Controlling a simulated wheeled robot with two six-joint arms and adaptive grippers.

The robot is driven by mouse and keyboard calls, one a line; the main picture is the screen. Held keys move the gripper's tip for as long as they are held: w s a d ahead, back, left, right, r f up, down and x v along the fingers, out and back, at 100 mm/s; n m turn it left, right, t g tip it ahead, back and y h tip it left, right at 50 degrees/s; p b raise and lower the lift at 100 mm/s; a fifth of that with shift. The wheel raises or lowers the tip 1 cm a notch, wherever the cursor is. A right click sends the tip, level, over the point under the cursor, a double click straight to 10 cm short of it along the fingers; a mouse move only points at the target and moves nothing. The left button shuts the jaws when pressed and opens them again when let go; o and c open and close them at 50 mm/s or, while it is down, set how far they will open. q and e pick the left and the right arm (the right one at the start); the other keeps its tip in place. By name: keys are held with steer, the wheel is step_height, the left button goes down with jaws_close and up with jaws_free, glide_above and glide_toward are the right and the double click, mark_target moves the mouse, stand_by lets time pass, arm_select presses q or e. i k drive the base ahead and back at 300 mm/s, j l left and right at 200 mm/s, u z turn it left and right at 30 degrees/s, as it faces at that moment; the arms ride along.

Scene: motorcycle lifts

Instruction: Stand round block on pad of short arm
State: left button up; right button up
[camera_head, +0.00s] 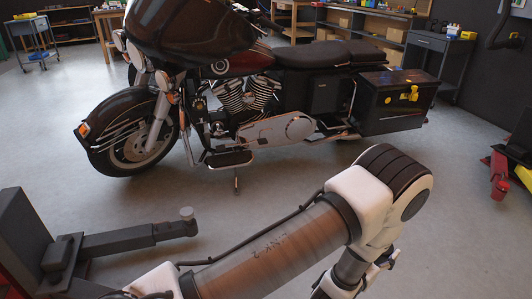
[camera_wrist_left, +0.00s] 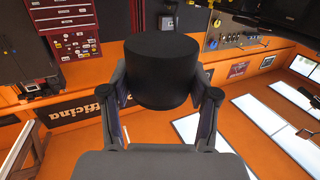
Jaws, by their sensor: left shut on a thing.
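In the left wrist view my left gripper (camera_wrist_left: 163,92) is shut on a black round block (camera_wrist_left: 163,60), held between its two fingers. The block's flat round end and curved side show. In the head view an arm of mine crosses the foreground and bends down at the right; the block is not visible there. A dark grey lift arm (camera_head: 130,240) reaches in from the left edge. A small round grey pad (camera_head: 187,213) stands at its tip, with nothing on it. I cannot tell whether this is the short arm. My right gripper is not in view.
A black motorcycle (camera_head: 260,100) with a side case (camera_head: 395,105) stands beyond the lift arm. A red lift part (camera_head: 500,175) stands at the right edge. Grey floor between pad and motorcycle is clear.

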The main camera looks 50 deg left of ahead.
mark_target(186, 211)
steer(key=i+l+u, duration=0.15)
steer(key=i, duration=0.25)
steer(key=i+l+u, duration=0.15)
steer(key=i, duration=0.25)
steer(key=i+l+u, duration=0.15)
steer(key=i, duration=0.2)
steer(key=i+u, duration=0.2)
steer(key=u, duration=0.25)
steer(key=i+u, duration=0.2)
steer(key=u, duration=0.25)
steer(key=i+u, duration=0.15)
steer(key=u, duration=0.3)
steer(key=i+l+u, duration=0.1)
steer(key=u, duration=0.35)
steer(key=i+l+u, duration=0.2)
steer(key=u, duration=0.25)
steer(key=i+l+u, duration=0.1)
steer(key=l+u, duration=0.15)
steer(key=u, duration=0.2)
steer(key=i+l+u, duration=0.2)
steer(key=u, duration=0.3)
steer(key=i+l+u, duration=0.25)
steer(key=u, duration=0.2)
steer(key=i+l+u, duration=0.15)
steer(key=l+u, duration=0.35)
steer(key=i+l+u, duration=0.1)
steer(key=l+u, duration=0.2)
steer(key=u, duration=0.15)
